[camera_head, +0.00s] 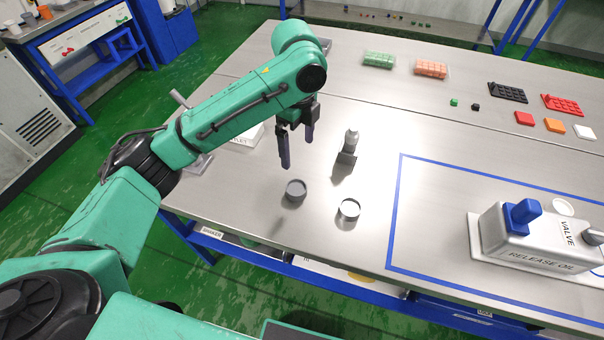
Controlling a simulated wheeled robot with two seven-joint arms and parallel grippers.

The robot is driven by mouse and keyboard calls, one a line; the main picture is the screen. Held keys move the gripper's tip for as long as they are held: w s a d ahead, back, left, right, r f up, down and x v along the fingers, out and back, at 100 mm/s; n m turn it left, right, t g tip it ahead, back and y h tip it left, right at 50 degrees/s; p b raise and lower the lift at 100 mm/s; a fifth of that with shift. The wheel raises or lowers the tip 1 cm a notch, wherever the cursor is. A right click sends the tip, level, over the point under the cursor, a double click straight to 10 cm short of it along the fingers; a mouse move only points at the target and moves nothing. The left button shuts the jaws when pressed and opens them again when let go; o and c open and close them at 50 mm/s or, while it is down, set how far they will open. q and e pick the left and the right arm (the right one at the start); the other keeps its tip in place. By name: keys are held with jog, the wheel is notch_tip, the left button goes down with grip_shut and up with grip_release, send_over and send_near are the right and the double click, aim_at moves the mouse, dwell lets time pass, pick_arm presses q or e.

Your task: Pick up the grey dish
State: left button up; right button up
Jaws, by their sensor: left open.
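A small round grey dish (296,191) stands on the steel table near its front edge. A second small round dish (349,210) with a bright metallic rim stands to its right, apart from it. My left gripper (297,152) is open and points down, with nothing between its two dark fingers. In the picture it is just above the grey dish, apart from it. My right gripper is not in view.
A small upright metallic object (348,147) stands right of my left gripper. A white valve box (537,235) marked RELEASE OIL sits inside a blue outline at right. Green blocks (379,60) and orange blocks (431,69) lie at the back.

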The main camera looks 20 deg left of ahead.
aim_at(297, 187)
pick_arm(q)
jog(key=f, duration=0.2)
jog(key=s+f, duration=0.1)
jog(key=f, duration=0.3)
jog(key=shift+s+a+f, duration=0.1)
jog(key=shift+s+a, duration=0.05)
jog(key=shift+s, duration=0.25)
jog(key=f, duration=0.2)
jog(key=f+p, duration=0.1)
jog(key=f, duration=0.4)
jog(key=shift+w+f+p, duration=0.15)
jog(key=shift+w+p, duration=0.1)
jog(key=shift+p, duration=0.05)
jog(key=shift+c, duration=0.6)
jog(key=c, duration=1.3)
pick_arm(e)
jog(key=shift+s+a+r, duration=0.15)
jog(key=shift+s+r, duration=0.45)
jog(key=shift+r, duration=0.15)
